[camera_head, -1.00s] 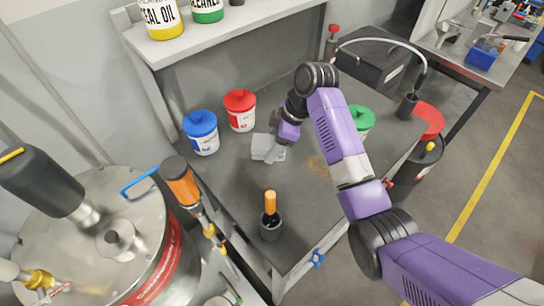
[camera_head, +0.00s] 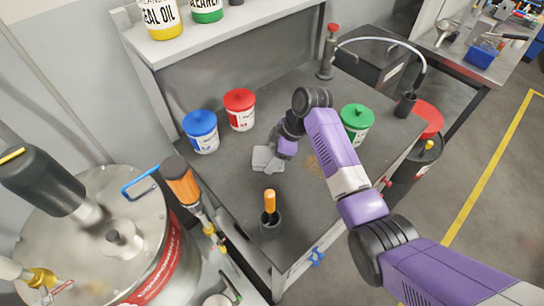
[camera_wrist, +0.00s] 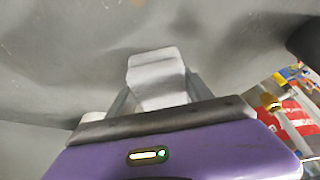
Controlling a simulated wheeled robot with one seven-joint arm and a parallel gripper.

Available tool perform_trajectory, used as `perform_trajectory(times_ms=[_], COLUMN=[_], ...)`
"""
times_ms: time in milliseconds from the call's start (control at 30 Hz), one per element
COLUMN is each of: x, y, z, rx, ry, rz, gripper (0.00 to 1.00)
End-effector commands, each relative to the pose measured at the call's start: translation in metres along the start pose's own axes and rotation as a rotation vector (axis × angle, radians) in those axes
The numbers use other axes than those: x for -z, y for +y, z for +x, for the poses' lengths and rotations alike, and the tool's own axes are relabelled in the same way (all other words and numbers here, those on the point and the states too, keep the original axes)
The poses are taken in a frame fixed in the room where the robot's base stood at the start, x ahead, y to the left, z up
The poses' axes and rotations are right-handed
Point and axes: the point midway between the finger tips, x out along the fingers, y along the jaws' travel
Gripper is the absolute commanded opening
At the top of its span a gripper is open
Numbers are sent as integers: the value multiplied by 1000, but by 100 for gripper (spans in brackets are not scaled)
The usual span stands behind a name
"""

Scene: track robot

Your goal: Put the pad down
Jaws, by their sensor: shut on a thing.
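The pad (camera_head: 264,157) is light grey and shows at the tip of my gripper (camera_head: 277,157), over the middle of the dark workbench (camera_head: 330,205). In the wrist view the pad (camera_wrist: 157,75) stands out between the two fingers of my gripper (camera_wrist: 157,92), which is shut on it. The pad is close to the bench top; I cannot tell whether it touches. Part of it is hidden behind the gripper.
A blue-lidded tub (camera_head: 201,133) and a red-lidded tub (camera_head: 240,110) stand behind left. A green-lidded tub (camera_head: 356,120) stands right, beyond my arm. An orange-handled tool in a dark cup (camera_head: 270,226) is in front. A brown stain (camera_head: 311,163) marks the bench.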

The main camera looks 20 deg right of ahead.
Motion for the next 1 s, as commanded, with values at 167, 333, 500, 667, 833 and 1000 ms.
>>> perform_trajectory(times_ms=[167, 333, 500, 667, 833, 1000], x=[-4, -5, -6, -5, -1, -1], y=[-1, -3, -5, -6, -5, -2], z=[8, 9, 12, 11, -1, -35], rx=[1, 6, 12, 14, 13, 3], ry=[-2, -5, -8, -9, -8, -3], rz=[1, 2, 2, 0, -1, 1], gripper=[22, 81, 81, 81, 81, 81])
